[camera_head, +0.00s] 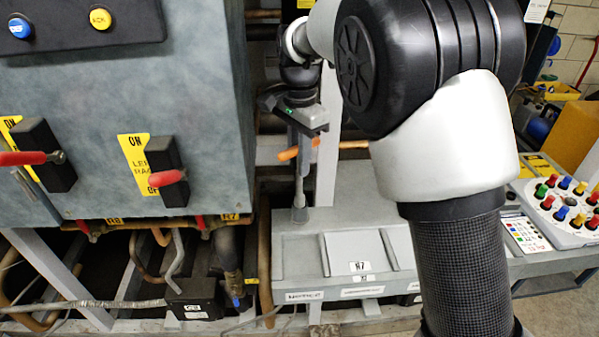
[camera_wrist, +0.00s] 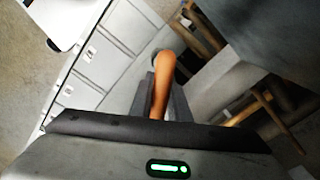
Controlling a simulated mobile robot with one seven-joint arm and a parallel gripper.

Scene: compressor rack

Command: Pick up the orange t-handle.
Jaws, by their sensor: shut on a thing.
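The orange t-handle (camera_head: 288,154) is in the middle of the head view, its crossbar partly hidden by my gripper (camera_head: 304,148). A grey shaft runs down below it to the top of a grey box; I cannot tell whether its lower end is seated or lifted clear. My gripper points down and is shut on the t-handle. In the wrist view the orange bar (camera_wrist: 163,78) stands out beyond the jaws, with a grey finger beside it.
A grey cabinet (camera_head: 100,110) with red-handled switches stands left. The long grey box (camera_head: 290,255) lies below my gripper. A panel of coloured buttons (camera_head: 565,205) is at right. Copper pipes (camera_head: 265,250) run behind and beside the box.

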